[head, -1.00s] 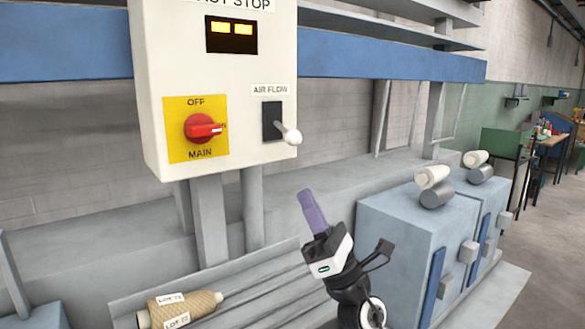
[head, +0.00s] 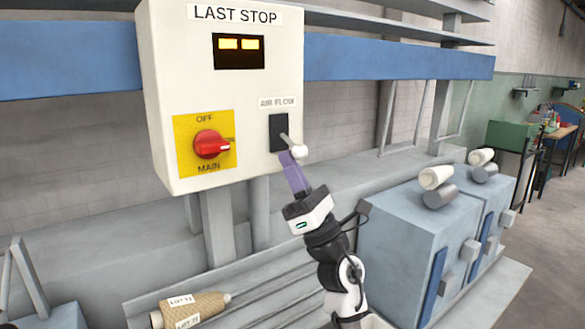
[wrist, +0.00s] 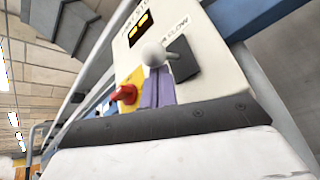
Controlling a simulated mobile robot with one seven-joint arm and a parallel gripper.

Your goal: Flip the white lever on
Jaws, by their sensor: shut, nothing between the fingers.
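The white lever (head: 298,151) is a ball-tipped stick on a black plate (head: 278,132) under the "AIR FLOW" label on the cream control box. It points outward and slightly down to the right. My gripper (head: 288,157) has purple fingers, shut and empty, with the tips just below and beside the ball. In the wrist view the ball (wrist: 154,54) shows right at the tips of the shut purple fingers (wrist: 158,90). I cannot tell whether they touch it.
A red knob (head: 211,145) on a yellow plate marked OFF and MAIN sits left of the lever. A lit display (head: 238,50) is above. A lot-labelled yarn cone (head: 193,308) lies below, and grey-blue machine boxes (head: 400,230) stand at right.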

